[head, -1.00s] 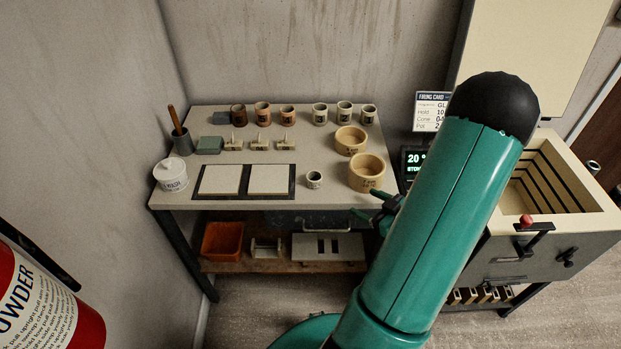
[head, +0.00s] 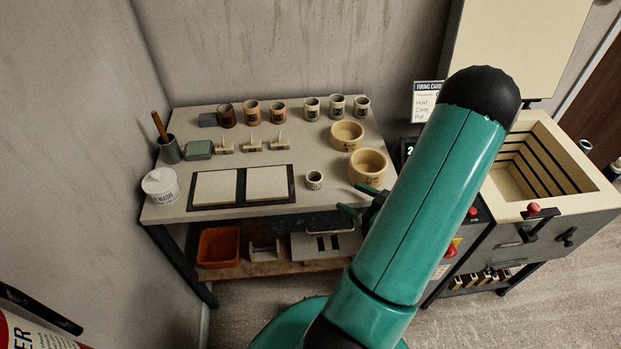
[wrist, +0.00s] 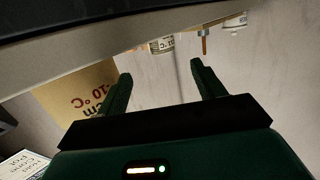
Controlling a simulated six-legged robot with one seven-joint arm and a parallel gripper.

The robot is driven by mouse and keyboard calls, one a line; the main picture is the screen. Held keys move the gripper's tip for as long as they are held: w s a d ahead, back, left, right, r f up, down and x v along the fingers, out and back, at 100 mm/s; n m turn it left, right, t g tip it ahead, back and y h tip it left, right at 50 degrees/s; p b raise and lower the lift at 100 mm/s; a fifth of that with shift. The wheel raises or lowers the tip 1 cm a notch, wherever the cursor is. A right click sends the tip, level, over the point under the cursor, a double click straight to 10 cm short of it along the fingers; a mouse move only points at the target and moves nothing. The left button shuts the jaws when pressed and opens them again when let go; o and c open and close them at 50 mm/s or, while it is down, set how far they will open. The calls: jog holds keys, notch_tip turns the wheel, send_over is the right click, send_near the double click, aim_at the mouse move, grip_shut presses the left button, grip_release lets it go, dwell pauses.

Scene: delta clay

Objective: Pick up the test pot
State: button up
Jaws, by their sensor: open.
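A small pale pot with a dark inside and dark lettering, which I take as the test pot (head: 314,180), stands upright on the table near its front edge, right of two white tiles. It also shows upside down near the top middle of the wrist view (wrist: 162,45). My gripper (head: 351,199) is open and empty, to the right of the pot and apart from it, near the table's front edge. In the wrist view my fingers (wrist: 160,72) are spread, with the pot beyond the gap between them.
A large tan bowl (head: 368,170) stands close to my gripper, with another tan bowl (head: 347,135) behind it. Several small pots line the table's back. A white tub (head: 160,186) is at the left; an open kiln (head: 530,175) is at the right.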

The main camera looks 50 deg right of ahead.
aim_at(321, 182)
jog(key=w, duration=0.5)
jog(key=w+f, duration=0.1)
jog(key=w, duration=0.2)
jog(key=shift+a+f, duration=0.1)
jog(key=shift+a, duration=0.25)
jog(key=w, duration=0.5)
jog(key=shift+w+a+f, duration=0.1)
jog(key=shift+w+a, duration=0.2)
jog(key=shift+a, duration=0.05)
jog(key=shift+c, duration=0.2)
jog(key=c, duration=1)
